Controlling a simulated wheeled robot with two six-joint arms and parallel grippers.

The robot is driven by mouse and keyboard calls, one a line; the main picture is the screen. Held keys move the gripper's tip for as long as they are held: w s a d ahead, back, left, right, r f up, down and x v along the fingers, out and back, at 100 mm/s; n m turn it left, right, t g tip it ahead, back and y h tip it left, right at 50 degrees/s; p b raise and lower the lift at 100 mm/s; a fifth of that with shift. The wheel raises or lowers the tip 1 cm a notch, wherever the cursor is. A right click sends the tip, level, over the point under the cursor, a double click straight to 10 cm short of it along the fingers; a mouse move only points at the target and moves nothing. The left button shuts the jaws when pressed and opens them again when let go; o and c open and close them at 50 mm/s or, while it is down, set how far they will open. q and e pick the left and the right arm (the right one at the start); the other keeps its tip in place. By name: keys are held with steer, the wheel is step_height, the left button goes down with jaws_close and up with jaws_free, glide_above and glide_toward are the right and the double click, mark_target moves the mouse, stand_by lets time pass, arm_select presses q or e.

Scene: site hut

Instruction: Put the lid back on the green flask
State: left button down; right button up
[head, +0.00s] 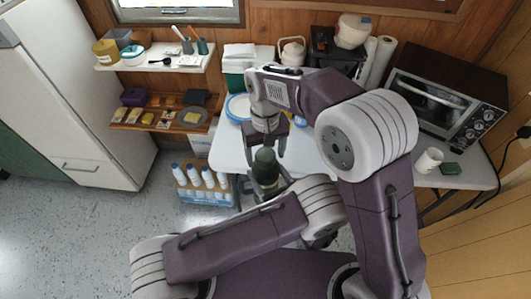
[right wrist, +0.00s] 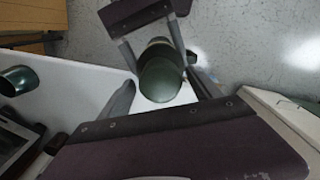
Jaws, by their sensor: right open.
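The green flask (head: 265,170) stands upright at the near edge of the table in the head view. In the right wrist view a round green lid (right wrist: 161,80) covers its upper end; I cannot tell whether it sits fully down. My right gripper (head: 266,143) is open, directly above the flask, its fingers either side of the lid and apart from it in the right wrist view. My left gripper (right wrist: 152,48) has its fingers on both sides of the flask body and appears shut on it; my arm mostly hides it in the head view.
A dark green cup-like object (right wrist: 18,80) stands on the white table (right wrist: 75,88). A carton of white bottles (head: 203,194) is on the floor left of the flask.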

steer(key=shift+r, duration=0.1)
step_height(320, 180, up, 12)
stand_by(0.4)
stand_by(0.3)
steer(key=d+f+m, duration=0.2)
steer(key=d+f, duration=0.7)
steer(key=d, duration=0.2)
steer(key=s+d+f+m+t, duration=0.1)
steer(key=s+d+f+m, duration=0.2)
steer(key=s+d+f, duration=0.6)
steer(key=shift+s+d, duration=1.05)
steer(key=shift+s, duration=0.05)
